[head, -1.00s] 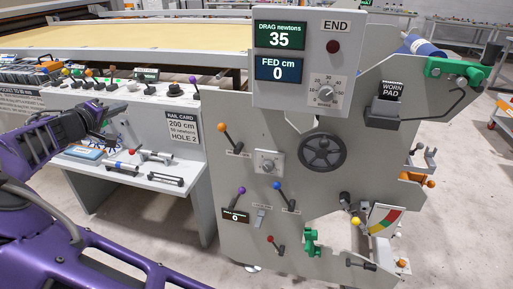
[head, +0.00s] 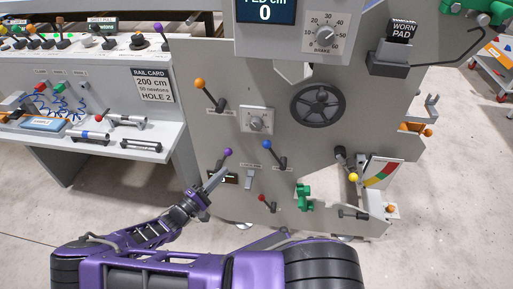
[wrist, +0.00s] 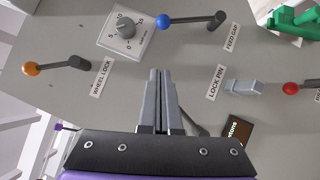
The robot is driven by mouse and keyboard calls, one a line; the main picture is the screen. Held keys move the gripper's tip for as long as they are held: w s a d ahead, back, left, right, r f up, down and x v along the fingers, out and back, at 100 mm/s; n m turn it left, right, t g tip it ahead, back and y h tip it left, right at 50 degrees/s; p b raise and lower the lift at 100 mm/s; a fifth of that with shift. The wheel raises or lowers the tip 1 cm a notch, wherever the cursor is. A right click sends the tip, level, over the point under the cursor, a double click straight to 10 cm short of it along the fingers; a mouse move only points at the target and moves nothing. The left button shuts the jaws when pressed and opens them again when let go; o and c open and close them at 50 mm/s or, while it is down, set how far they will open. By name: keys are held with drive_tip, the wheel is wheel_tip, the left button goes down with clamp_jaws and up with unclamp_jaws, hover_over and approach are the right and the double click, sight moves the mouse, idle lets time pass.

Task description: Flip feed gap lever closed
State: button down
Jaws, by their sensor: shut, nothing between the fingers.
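The feed gap lever (head: 273,153) has a blue knob and a dark arm on the grey machine panel. In the head view its knob is up and left of its pivot. The wrist view shows the lever (wrist: 190,20) near the top, beside its FEED GAP label. My gripper (head: 222,173) is left of and below it, in front of the panel near the purple-knobbed lever (head: 227,152). It also shows in the wrist view (wrist: 161,72), with its fingers together and empty, apart from the blue lever.
An orange-knobbed wheel lock lever (head: 200,83), a dial (head: 257,120), a grey lock pin switch (head: 249,179) and a red-knobbed lever (head: 262,198) crowd the panel nearby. A black handwheel (head: 323,107) is to the right. The floor at lower right is clear.

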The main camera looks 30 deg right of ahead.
drive_tip(key=shift+s+d+f, duration=0.1)
drive_tip(key=shift+s+d, duration=0.05)
drive_tip(key=shift+s, duration=0.05)
drive_tip(key=s+d+x, duration=0.1)
drive_tip(key=s+x, duration=0.1)
drive_tip(key=x, duration=1)
drive_tip(key=shift+d+r, duration=0.35)
drive_tip(key=shift+r, duration=0.15)
drive_tip(key=shift+s+r, duration=0.2)
